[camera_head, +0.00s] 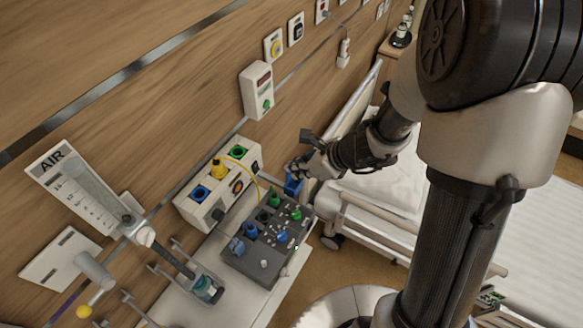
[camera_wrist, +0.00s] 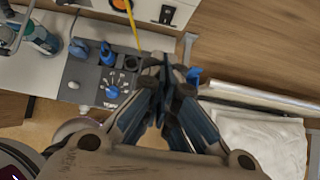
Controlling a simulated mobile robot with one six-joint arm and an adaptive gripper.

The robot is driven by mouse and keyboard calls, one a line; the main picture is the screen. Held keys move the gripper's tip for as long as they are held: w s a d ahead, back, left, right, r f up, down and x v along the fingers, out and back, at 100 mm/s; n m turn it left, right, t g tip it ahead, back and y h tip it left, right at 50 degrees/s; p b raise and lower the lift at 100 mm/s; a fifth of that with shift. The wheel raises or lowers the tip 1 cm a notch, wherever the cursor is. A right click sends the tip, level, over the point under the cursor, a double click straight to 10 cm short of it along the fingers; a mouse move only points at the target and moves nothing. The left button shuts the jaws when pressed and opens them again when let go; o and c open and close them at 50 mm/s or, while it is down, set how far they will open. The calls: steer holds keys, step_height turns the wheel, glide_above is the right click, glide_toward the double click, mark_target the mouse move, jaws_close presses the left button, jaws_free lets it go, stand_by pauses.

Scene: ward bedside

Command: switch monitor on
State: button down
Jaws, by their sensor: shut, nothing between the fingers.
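A dark grey control box (camera_head: 262,240) with blue, green and black knobs lies on a white surface beside the wall; I cannot tell whether it is the monitor. It also shows at the left in the wrist view (camera_wrist: 88,92), with a blue dial (camera_wrist: 113,91) on its face. A white unit (camera_head: 217,188) with blue, yellow and green sockets and an orange-ringed round control (camera_head: 237,187) stands behind it. My gripper (camera_head: 294,183) is shut and empty, near the box's far right end. In the wrist view its fingertips (camera_wrist: 166,72) hide part of the box's edge.
A yellow cable (camera_head: 249,170) runs from the white unit towards the box. A bed (camera_head: 380,190) with a rail stands at the right. An AIR flowmeter (camera_head: 85,190) is on the wall at the left. A white wall box (camera_head: 257,90) hangs above.

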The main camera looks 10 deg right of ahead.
mark_target(256, 168)
steer(key=shift+s+d+f+h+b, duration=0.15)
steer(key=shift+f+h+b, duration=0.2)
steer(key=shift+f, duration=0.25)
steer(key=a+r+b+x, duration=0.1)
steer(key=x, duration=0.5)
steer(key=w+a+b+x, duration=0.1)
steer(key=x, duration=0.6)
steer(key=shift+r, duration=0.45)
steer(key=shift+b, duration=0.4)
